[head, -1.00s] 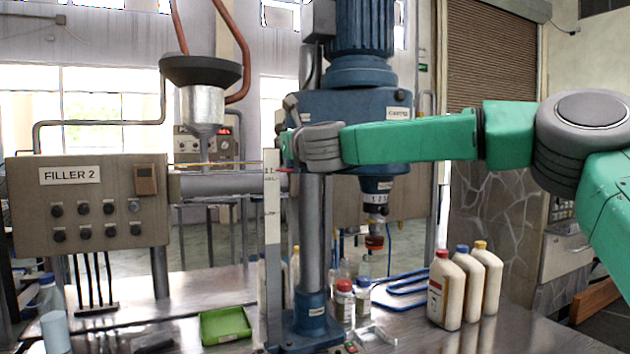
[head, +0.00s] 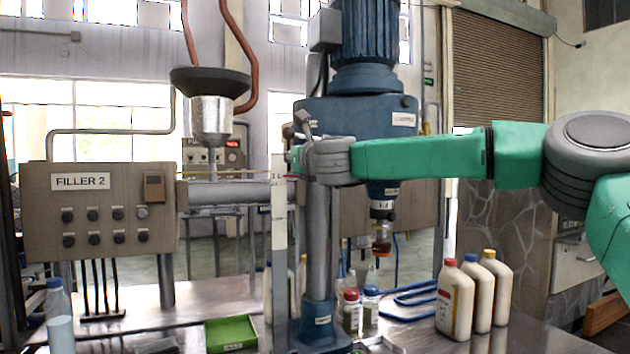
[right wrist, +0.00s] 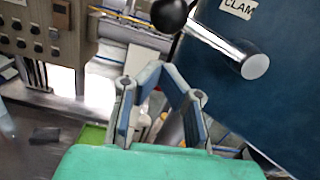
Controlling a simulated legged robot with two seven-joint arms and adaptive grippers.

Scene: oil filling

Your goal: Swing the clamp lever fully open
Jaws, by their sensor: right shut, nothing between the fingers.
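The clamp lever (right wrist: 225,44) is a silver rod with a black ball knob (right wrist: 170,14), in the right wrist view. It angles up-left from the blue drill head (right wrist: 285,105), beside a partly cut-off label reading "CLAM". In the head view the lever (head: 306,122) shows small at the drill head's left side, just above my wrist. My right gripper (right wrist: 162,72) is shut and empty. In the wrist view its fingertips lie below the knob, with a visible gap in the picture. In the head view my wrist partly hides the gripper (head: 293,158). My left gripper is not in view.
The drill column (head: 319,250) stands on the metal table below my arm. A FILLER 2 control box (head: 100,212) and a funnel (head: 210,110) are at left. A green tray (head: 231,334) and several bottles, including a red-capped one (head: 455,302), stand on the table.

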